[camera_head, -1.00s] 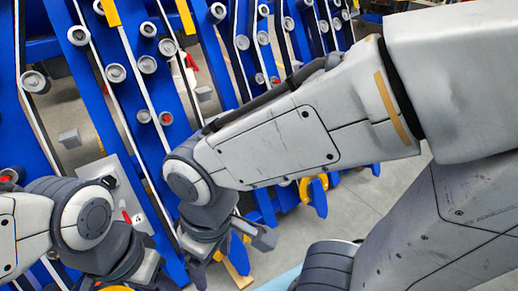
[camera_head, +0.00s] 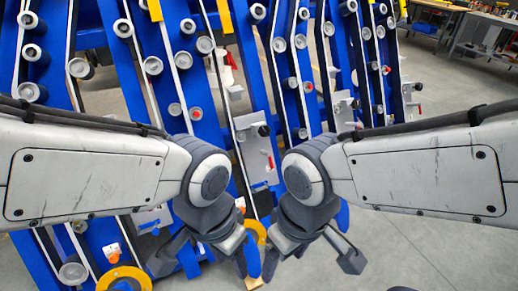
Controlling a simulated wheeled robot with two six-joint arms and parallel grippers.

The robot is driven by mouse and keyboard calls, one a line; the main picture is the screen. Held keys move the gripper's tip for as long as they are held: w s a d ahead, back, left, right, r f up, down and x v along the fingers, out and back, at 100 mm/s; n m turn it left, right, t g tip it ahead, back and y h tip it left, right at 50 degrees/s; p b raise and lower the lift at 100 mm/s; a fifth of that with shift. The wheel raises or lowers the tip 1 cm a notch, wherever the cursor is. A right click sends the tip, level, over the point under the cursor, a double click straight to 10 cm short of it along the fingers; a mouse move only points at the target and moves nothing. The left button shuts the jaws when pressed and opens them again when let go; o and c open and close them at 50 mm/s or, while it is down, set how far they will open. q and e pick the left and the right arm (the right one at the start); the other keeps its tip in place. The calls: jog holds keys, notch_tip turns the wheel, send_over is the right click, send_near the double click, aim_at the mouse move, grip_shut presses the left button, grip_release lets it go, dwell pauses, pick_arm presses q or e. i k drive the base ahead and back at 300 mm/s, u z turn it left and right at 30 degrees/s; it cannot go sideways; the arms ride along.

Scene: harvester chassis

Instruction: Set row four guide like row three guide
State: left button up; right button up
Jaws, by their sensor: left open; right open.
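The harvester's row guides are grey plates on slanted blue bars. A middle guide plate (camera_head: 246,128) carries a black knob (camera_head: 263,130) and a red lever (camera_head: 269,161). Another guide plate (camera_head: 343,112) with a black knob stands to its right. Part of a plate (camera_head: 150,221) shows below my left arm, mostly hidden. I cannot read any row number now. My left gripper (camera_head: 204,260) is open and empty, low and left of the middle plate. My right gripper (camera_head: 309,254) is open and empty, low and right of it. Both are apart from the levers.
Blue bars with grey rollers (camera_head: 153,65) fill the left and middle. A yellow ring (camera_head: 124,279) lies low at left. A workbench (camera_head: 480,38) stands at the far right back. Grey floor (camera_head: 430,240) is free at lower right.

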aim_at(155, 231)
jog(key=u, duration=1)
